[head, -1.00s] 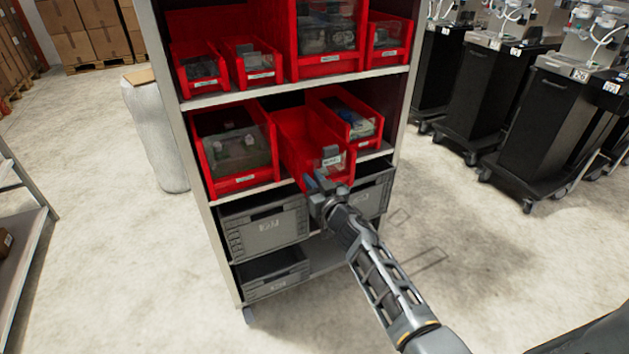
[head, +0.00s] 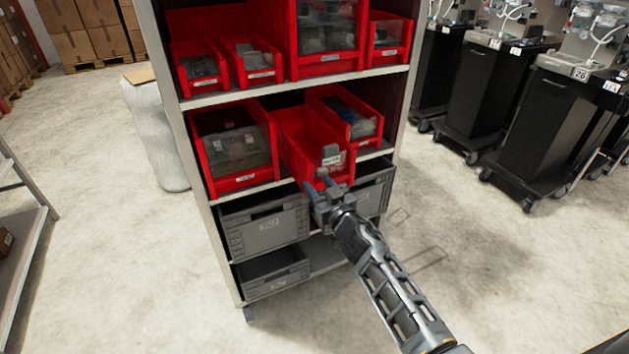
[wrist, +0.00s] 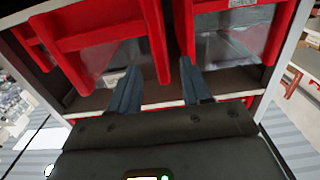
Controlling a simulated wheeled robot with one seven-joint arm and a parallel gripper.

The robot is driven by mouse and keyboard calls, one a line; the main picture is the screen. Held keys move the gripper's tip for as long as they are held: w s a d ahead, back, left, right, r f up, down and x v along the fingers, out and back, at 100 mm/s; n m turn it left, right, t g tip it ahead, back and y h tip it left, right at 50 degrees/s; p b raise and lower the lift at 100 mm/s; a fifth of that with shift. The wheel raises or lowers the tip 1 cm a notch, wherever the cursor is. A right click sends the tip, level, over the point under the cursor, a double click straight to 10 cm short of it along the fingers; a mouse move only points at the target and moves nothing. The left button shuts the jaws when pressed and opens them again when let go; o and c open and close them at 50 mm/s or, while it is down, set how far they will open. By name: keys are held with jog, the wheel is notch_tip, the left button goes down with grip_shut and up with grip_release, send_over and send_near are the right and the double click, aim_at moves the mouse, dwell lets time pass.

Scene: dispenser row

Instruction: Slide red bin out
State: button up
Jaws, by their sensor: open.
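A red bin (head: 305,139) in the middle of the shelf's second row juts out past its neighbours, with its front tipped slightly downward. My gripper (head: 326,184) is open just below and in front of the bin's lower front edge. I cannot tell whether a finger touches the bin.
A red bin (head: 236,150) stands left of it and another (head: 352,118) right. More red bins fill the row above. Grey crates (head: 264,228) sit below. Black wheeled carts (head: 545,120) stand at right. The floor before the shelf is clear.

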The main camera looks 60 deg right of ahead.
jog(key=v, duration=0.4)
jog(key=shift+s+a, duration=0.15)
jog(key=shift+s, duration=0.05)
dwell(0.4)
jog(key=s+a+n+y, duration=0.45)
jog(key=s+a, duration=0.95)
jog(key=a, duration=0.5)
jog(key=s+a+r+n+y, duration=0.1)
jog(key=s+a+r+y, duration=0.1)
jog(key=s+a+r, duration=0.4)
jog(key=s+a+r+y, duration=0.2)
jog(key=s+a+r, duration=0.3)
jog(key=s, duration=0.5)
jog(key=shift+a+r+n+g+y, duration=0.3)
jog(key=shift+a+r+n+y, duration=0.05)
jog(key=shift+a+r, duration=0.05)
jog(key=shift+s, duration=0.1)
